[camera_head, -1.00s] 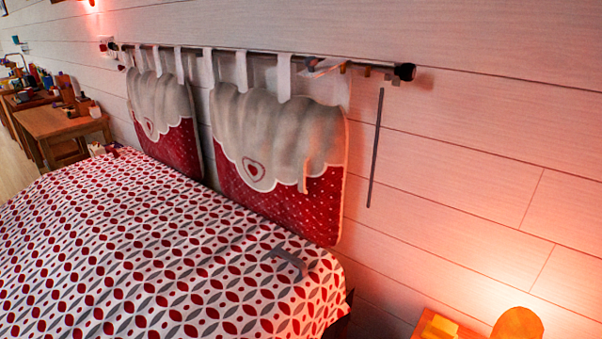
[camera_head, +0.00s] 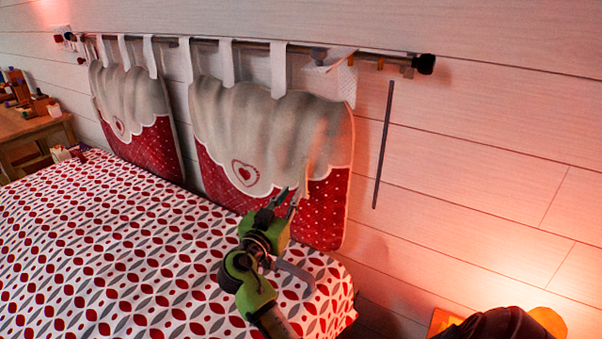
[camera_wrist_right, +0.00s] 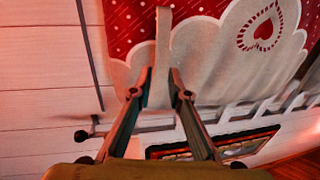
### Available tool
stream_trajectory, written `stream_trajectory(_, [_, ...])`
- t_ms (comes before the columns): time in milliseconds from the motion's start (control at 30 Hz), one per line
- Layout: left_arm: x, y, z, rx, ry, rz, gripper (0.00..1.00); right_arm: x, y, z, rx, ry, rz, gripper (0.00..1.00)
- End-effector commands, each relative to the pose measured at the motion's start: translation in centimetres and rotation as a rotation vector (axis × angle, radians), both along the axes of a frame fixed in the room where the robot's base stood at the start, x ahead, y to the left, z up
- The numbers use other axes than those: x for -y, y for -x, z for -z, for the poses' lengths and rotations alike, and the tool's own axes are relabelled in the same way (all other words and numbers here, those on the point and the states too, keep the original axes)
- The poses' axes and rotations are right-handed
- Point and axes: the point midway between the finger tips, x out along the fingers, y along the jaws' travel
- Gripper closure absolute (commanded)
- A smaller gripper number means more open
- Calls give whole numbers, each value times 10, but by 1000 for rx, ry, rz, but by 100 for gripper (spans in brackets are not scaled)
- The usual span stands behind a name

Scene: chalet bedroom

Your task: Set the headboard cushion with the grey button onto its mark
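Two red and cream cushions hang by white tabs from a rod. The nearer cushion (camera_head: 268,130) has a scalloped cream top with a red heart; the farther cushion (camera_head: 140,100) is to its left. A thin tan strip (camera_head: 309,158) stands out from the nearer cushion's face. My right gripper (camera_head: 290,198) is open in front of that cushion's lower part. In the right wrist view its fingertips (camera_wrist_right: 160,80) are apart, with the tan strip (camera_wrist_right: 163,40) between or just beyond them; contact is unclear. I cannot make out a grey button. My left gripper is not in view.
The rod (camera_head: 300,50) ends in a black knob. A grey vertical bar (camera_head: 383,145) is on the white wall right of the cushions. A grey angled piece (camera_head: 293,270) lies on the patterned bed (camera_head: 120,250). A wooden table (camera_head: 25,125) stands far left.

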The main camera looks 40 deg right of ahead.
Motion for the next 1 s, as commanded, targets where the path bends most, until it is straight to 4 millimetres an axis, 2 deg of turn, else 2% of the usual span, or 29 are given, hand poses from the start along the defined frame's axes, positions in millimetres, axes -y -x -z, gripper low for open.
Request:
stream_trajectory(67, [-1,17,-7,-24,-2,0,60,17,-9,-5,-2,5,1,83])
stream_trajectory(167, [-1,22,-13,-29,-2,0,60,37,-19,-4,-2,4,2,83])
stream_trajectory(267, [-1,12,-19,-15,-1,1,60,55,-28,-4,-2,2,1,83])
stream_trajectory(400, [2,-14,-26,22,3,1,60,77,-39,-2,-4,2,1,83])
stream_trajectory(567, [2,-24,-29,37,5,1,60,90,-47,-1,-3,0,-1,83])
stream_trajectory(933, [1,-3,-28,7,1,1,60,95,-49,0,-1,0,-1,83])
stream_trajectory(967, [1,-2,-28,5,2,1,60,95,-49,0,-1,0,-1,86])
stream_trajectory(1000, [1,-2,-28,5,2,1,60,95,-49,0,-1,0,-1,96])
